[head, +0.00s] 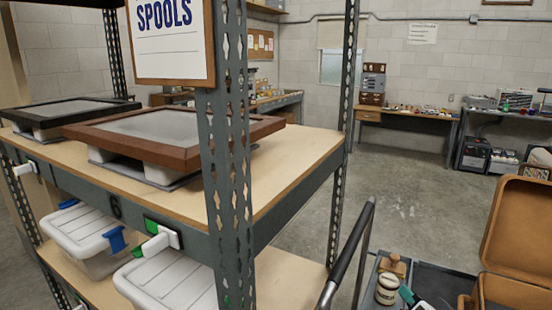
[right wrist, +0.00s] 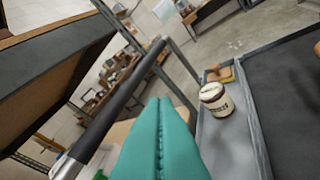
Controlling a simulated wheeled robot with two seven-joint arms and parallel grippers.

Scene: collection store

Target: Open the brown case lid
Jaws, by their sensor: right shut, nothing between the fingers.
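A flat case with a brown-framed glazed lid (head: 185,154) lies on the upper shelf board in the head view. Its lid lies flat over a pale base, and a grey post hides part of its right side. A tan-brown case (head: 520,228) stands at the right edge with its lid raised upright; the picture edge cuts it off. My right gripper (head: 405,292) shows as a teal tip low in the head view, beside a jar and left of the tan case. In the right wrist view its teal fingers (right wrist: 160,108) are shut and empty. My left gripper is not in view.
A black-framed case (head: 62,112) lies further left on the shelf. A cream jar (head: 387,288) and a wooden item (head: 393,265) sit on the cart's grey tray. The cart's black handle (head: 352,245) rises near the shelf. White lidded bins (head: 85,235) fill the lower shelf. Floor behind is clear.

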